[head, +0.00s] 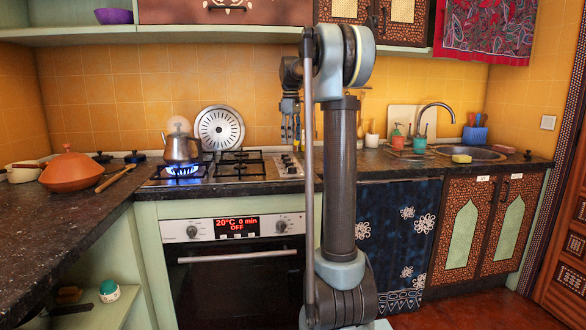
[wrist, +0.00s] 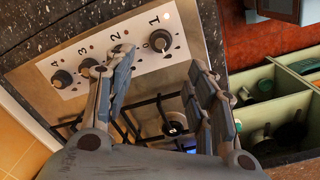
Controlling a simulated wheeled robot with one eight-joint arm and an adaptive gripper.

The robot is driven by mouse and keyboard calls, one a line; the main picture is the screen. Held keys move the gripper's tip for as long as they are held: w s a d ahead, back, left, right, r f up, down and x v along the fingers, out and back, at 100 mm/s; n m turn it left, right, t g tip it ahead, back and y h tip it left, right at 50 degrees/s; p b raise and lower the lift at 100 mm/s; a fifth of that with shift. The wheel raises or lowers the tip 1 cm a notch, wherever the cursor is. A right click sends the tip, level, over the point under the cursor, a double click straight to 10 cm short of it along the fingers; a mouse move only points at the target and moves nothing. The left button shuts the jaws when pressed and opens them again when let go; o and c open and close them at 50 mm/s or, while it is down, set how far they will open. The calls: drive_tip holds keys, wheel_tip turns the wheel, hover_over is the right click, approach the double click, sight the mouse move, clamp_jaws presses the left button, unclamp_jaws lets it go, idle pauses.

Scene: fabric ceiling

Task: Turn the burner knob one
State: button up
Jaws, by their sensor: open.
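The burner knobs sit in a white strip at the hob's right side in the head view (head: 290,165). In the wrist view, knob one (wrist: 160,40) is a dark round knob beside the printed 1, in plain sight just past the gap between my fingers. Knob three (wrist: 88,67) and knob four (wrist: 62,78) show to the left; a finger covers most of knob two. My gripper (wrist: 160,66) is open and empty, fingers pointing toward the panel. In the head view, my gripper (head: 290,136) hangs above the knob strip, apart from it.
A metal kettle (head: 180,148) stands over a lit blue flame (head: 183,170) at the hob's left front. The black grates (head: 238,165) lie beside the knob strip. A sink (head: 480,153) is at the right. An orange tagine (head: 70,170) stands on the left counter.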

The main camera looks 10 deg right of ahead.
sight(292, 170)
drive_tip(key=f, duration=1.2)
drive_tip(key=shift+w+d+f, duration=0.15)
drive_tip(key=shift+w+f, duration=0.05)
